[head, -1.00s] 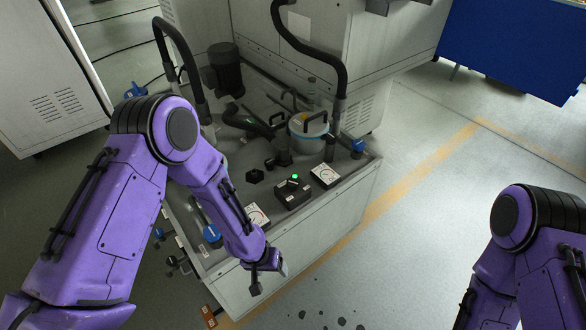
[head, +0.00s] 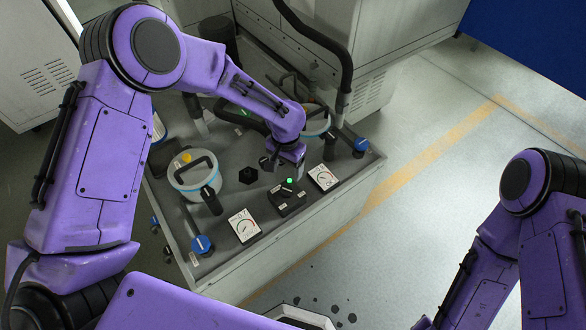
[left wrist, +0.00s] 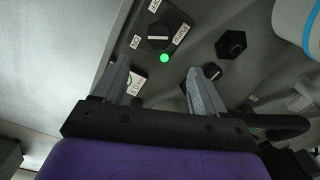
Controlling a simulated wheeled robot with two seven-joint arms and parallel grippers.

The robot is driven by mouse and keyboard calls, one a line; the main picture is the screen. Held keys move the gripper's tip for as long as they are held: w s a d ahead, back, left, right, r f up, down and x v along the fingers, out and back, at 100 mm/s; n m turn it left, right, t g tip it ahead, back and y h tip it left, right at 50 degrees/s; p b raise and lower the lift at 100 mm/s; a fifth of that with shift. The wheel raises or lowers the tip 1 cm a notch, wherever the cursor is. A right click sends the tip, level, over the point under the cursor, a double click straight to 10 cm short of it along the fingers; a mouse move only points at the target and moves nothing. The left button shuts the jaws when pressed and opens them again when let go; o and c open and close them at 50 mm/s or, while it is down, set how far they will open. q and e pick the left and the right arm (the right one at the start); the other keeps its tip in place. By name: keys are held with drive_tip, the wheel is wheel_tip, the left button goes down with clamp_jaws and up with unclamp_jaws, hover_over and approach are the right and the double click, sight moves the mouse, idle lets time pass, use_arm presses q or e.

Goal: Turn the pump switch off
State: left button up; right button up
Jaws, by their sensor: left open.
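The pump switch (head: 288,195) is a black box with a dark rotary knob and a lit green lamp, near the bench's front edge. In the left wrist view the switch (left wrist: 158,37) sits just beyond my fingertips, its knob's pale bar lying roughly along the line toward the label that seems to read ON. My left gripper (head: 291,160) is above and just behind the switch in the head view. Its two fingers (left wrist: 158,72) are spread apart, with nothing held between them. My right arm (head: 530,185) shows at the right; its gripper is out of the picture.
White gauges (head: 243,226) and (head: 322,177) flank the switch. A black hex knob (head: 248,175), a blue-capped valve (head: 202,245) and a lidded canister (head: 190,178) stand on the bench. A black hose (head: 318,38) rises behind. Floor to the right is clear.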

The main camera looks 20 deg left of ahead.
sight(287, 189)
use_arm(q)
drive_tip(key=f, duration=0.2)
drive_tip(key=s+f+p, duration=0.1)
drive_tip(key=f, duration=0.1)
drive_tip(key=s+f, duration=0.1)
drive_tip(key=f, duration=0.1)
drive_tip(key=shift+d+f, duration=0.1)
drive_tip(key=shift+f, duration=0.1)
drive_tip(key=f, duration=0.1)
drive_tip(key=w+f, duration=0.1)
drive_tip(key=f, duration=0.1)
drive_tip(key=shift+p, duration=0.35)
drive_tip(key=shift+w+f, duration=0.25)
drive_tip(key=shift+f, duration=0.15)
drive_tip(key=shift+s+r, duration=0.2)
drive_tip(key=shift+s, duration=0.15)
drive_tip(key=shift+c, duration=0.4)
drive_tip(key=shift+w, duration=0.1)
drive_tip(key=c, duration=1)
use_arm(e)
drive_tip(key=shift+s+r, duration=0.25)
drive_tip(key=shift+r, duration=0.25)
drive_tip(key=shift+s+r, duration=0.2)
drive_tip(key=shift+r, duration=0.3)
